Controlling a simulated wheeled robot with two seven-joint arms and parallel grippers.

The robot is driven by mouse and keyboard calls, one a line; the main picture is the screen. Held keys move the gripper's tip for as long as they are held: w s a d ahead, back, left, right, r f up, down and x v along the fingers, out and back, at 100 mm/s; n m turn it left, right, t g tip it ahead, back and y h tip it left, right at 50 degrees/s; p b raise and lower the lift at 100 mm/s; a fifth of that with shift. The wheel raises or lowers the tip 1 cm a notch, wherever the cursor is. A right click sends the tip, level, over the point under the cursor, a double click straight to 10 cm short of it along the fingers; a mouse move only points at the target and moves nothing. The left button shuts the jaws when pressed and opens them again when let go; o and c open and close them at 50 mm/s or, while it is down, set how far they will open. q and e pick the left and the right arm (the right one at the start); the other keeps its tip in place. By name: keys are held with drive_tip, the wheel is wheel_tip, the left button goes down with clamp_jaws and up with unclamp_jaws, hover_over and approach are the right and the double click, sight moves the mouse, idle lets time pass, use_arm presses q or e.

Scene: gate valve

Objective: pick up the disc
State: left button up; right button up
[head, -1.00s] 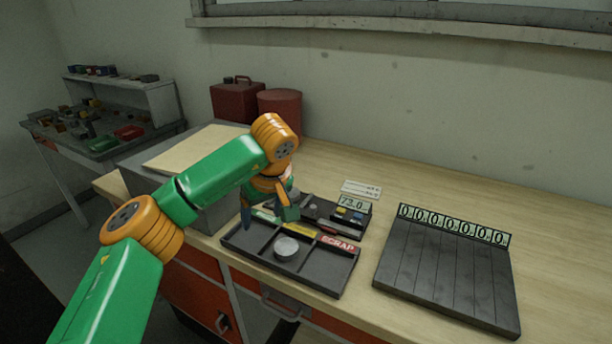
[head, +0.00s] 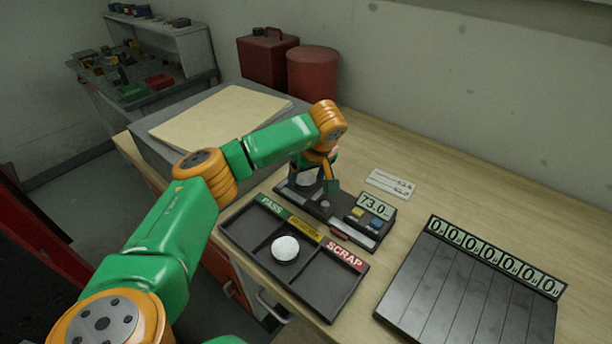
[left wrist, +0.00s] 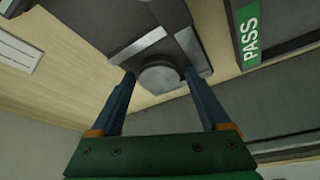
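A grey round disc (left wrist: 160,80) sits at the end of a dark gauge block in the left wrist view; in the head view it (head: 310,181) is partly hidden by my gripper. My left gripper (head: 314,180) is over this left end of the gauge (head: 345,232), pointing down. In the left wrist view its two blue fingers stand open on either side of the disc, with gaps visible. A second, pale disc (head: 285,248) lies in the middle compartment of the black sorting tray (head: 325,309). My right gripper is not in view.
The gauge's display (head: 376,206) reads 73.0. A ribbed black rack (head: 460,290) with a row of displays stands at right. A label card (head: 391,183), a red can (head: 268,60) and a red drum (head: 312,75) are behind. Bare wood lies between the gauge and rack.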

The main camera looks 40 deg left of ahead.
use_arm(q)
drive_tip(key=shift+f, duration=0.1)
drive_tip(key=shift+s+a, duration=0.1)
drive_tip(key=shift+s, duration=0.1)
drive_tip(key=c, duration=0.8)
clamp_jaws()
